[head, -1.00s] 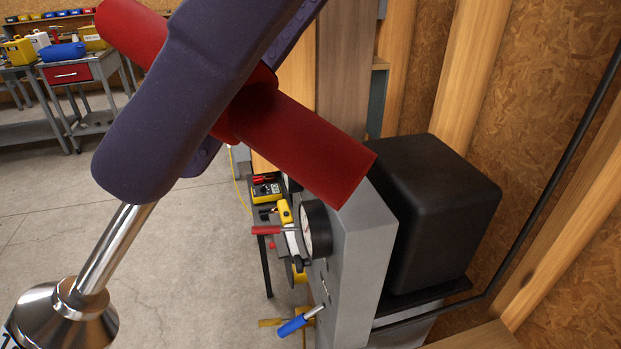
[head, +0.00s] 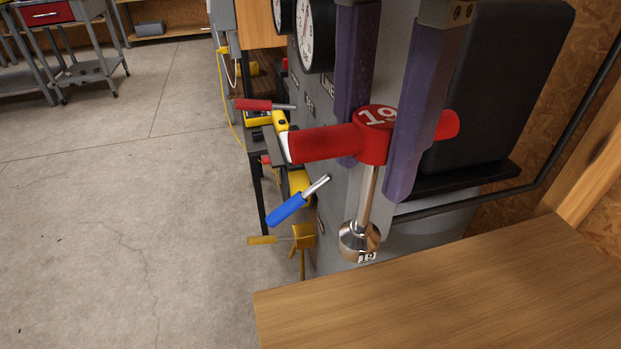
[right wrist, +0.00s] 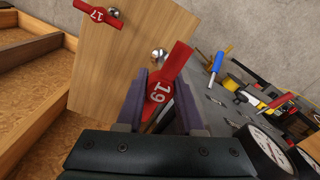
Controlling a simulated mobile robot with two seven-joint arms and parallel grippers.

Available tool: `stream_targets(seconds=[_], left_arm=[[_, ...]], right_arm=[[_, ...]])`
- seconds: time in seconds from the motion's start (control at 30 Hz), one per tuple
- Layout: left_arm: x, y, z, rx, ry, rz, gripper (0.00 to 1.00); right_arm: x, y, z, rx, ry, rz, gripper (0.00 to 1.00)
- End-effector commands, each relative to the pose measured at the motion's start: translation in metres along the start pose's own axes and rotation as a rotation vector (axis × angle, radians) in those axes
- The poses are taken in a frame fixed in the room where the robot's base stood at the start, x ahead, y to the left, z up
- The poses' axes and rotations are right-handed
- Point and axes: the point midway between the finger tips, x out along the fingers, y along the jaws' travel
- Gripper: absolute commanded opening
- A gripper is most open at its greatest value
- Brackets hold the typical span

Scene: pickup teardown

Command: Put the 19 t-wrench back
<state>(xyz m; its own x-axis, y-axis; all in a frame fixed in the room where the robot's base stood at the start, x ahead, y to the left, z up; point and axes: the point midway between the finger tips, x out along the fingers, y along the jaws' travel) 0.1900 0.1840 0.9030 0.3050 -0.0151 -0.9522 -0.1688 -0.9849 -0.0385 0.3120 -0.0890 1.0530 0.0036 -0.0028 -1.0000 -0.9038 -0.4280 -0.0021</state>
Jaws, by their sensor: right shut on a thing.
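The 19 t-wrench (head: 324,143) has a red T-handle marked 19, a steel shaft and a round socket end. The right wrist view also shows the 19 t-wrench (right wrist: 160,90) between the fingers (right wrist: 158,103). A red 17 t-wrench (right wrist: 98,14) sits at the far end of the board in that view. My left gripper is not in view.
A grey panel with gauges (head: 317,35) and a black box (head: 500,90) stand close behind the wrench. Blue (head: 287,209) and red-handled (head: 253,104) levers stick out left of it. Open concrete floor (head: 120,220) lies at the left.

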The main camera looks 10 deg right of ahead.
Motion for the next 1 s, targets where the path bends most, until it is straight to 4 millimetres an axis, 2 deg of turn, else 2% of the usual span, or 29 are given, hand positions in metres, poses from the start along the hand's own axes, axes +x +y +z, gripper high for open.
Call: stream_targets(seconds=[0.2, 0.4, 0.63, 0.83, 1.0], left_arm=[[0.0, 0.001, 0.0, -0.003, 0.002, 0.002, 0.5], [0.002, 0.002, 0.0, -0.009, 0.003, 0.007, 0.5], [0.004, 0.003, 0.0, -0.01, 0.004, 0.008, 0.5], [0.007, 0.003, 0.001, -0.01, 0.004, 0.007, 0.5], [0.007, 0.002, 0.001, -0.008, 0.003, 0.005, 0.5]], right_arm=[[0.066, 0.002, 0.001, 0.003, -0.003, 0.009, 0.0], [0.113, 0.002, 0.001, 0.002, -0.002, 0.006, 0.0], [0.136, 0.001, 0.001, 0.002, -0.003, 0.004, 0.0], [0.167, 0.001, 0.002, 0.001, -0.003, 0.005, 0.0], [0.172, 0.0, 0.001, 0.001, -0.002, 0.001, 0.0]])
